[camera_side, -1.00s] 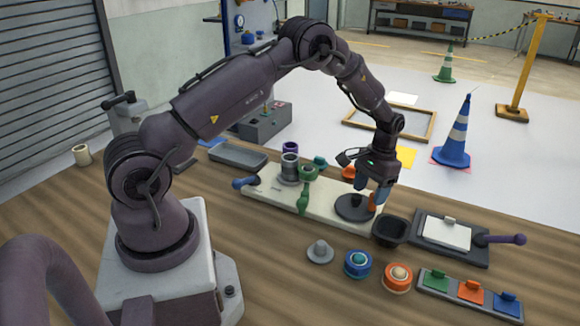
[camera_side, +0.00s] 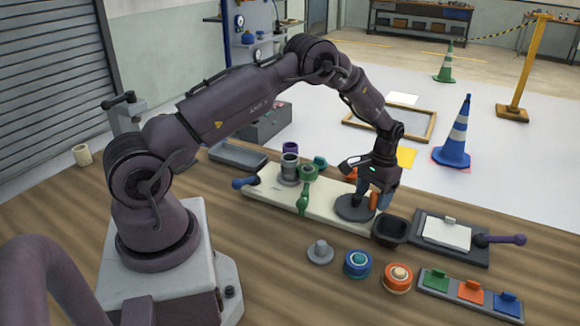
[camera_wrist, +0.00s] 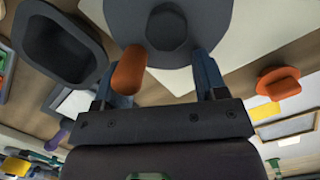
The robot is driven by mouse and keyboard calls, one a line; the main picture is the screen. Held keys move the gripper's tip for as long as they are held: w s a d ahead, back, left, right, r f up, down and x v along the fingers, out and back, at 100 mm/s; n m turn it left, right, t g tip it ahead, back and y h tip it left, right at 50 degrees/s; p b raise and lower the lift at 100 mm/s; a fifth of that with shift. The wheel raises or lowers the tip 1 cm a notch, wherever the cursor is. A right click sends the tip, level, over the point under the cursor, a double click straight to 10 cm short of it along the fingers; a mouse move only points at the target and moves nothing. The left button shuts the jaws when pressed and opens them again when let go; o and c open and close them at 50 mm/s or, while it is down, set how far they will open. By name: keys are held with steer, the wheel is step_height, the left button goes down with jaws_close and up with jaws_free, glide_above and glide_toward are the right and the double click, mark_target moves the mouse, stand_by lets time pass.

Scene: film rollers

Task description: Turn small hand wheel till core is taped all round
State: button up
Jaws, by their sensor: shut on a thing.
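The small hand wheel (camera_side: 349,211) is a dark grey disc lying flat at the right end of a cream base plate (camera_side: 327,208), with an upright orange handle (camera_side: 374,202). My gripper (camera_side: 375,194) is low over its right side, with blue fingers around the handle. In the wrist view the wheel (camera_wrist: 122,18), its hub (camera_wrist: 167,28) and the handle (camera_wrist: 128,72) lie ahead of my gripper (camera_wrist: 163,75); the handle shows near the left finger. A grey core (camera_side: 290,164) stands on the plate's left part beside a green ring (camera_side: 308,172). How far tape covers it is too small to tell.
A black cup (camera_side: 389,231) stands close right of the wheel, also in the wrist view (camera_wrist: 62,47). A green lever (camera_side: 303,200) and a blue knob (camera_side: 243,183) are on the plate. In front stand blue (camera_side: 357,264) and orange (camera_side: 397,277) rollers. A purple-handled board (camera_side: 463,253) lies right.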

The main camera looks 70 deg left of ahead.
steer(key=shift+t+y, duration=0.5)
steer(key=shift+t, duration=0.2)
steer(key=a+f, duration=0.1)
steer(key=w+a+f, duration=0.1)
steer(key=a+f, duration=0.1)
steer(key=shift+w+a, duration=0.15)
steer(key=shift+w, duration=0.05)
steer(key=shift+a, duration=0.1)
steer(key=c, duration=0.5)
steer(key=shift+w+a+r, duration=0.2)
steer(key=shift+a+r, duration=0.15)
steer(key=shift+a, duration=0.1)
steer(key=shift+c, duration=0.6)
steer(key=shift+w+a+r, duration=0.15)
steer(key=shift+a+r, duration=0.1)
jaws_close()
steer(key=shift+w+r, duration=0.1)
steer(key=shift+w+d+r, duration=0.1)
steer(key=shift+r, duration=0.1)
steer(key=shift+w+a+r, duration=0.15)
steer(key=shift+a+r, duration=0.2)
steer(key=shift+r, duration=0.3)
steer(key=shift+w+a+r, duration=0.15)
steer(key=shift+a+r, duration=0.2)
steer(key=shift+r, duration=0.25)
